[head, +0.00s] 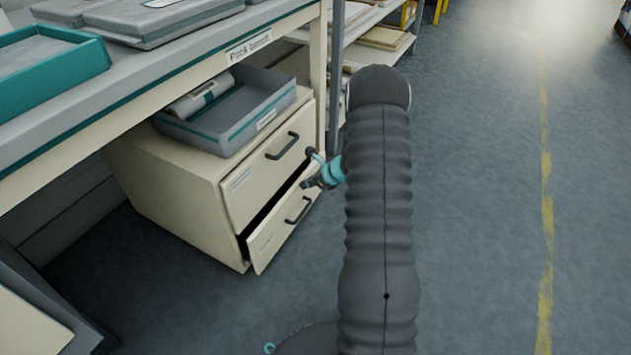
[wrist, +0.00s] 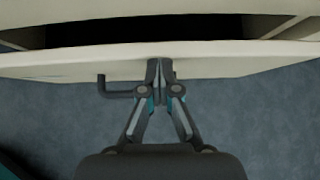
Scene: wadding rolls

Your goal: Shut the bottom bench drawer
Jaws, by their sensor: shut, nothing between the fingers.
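The bottom bench drawer (head: 282,227) is part of a cream cabinet under the bench and stands slightly open, with a dark gap above its front. Its dark handle (head: 298,211) is on the drawer front; in the wrist view the handle (wrist: 118,92) is just left of my fingers. My gripper (head: 308,168) is shut and empty, at the upper right part of the drawer front. In the wrist view my gripper's fingertips (wrist: 159,70) meet the drawer front (wrist: 215,66) or are very close to it; I cannot tell whether they touch. The dark opening (wrist: 150,30) shows behind the front.
The upper drawer (head: 268,160) looks shut. A grey tray (head: 225,130) with a roll in it sits on the cabinet. The bench top (head: 150,90) overhangs the cabinet, and a shelf rack (head: 375,40) stands behind. The floor (head: 480,220) to the right is clear.

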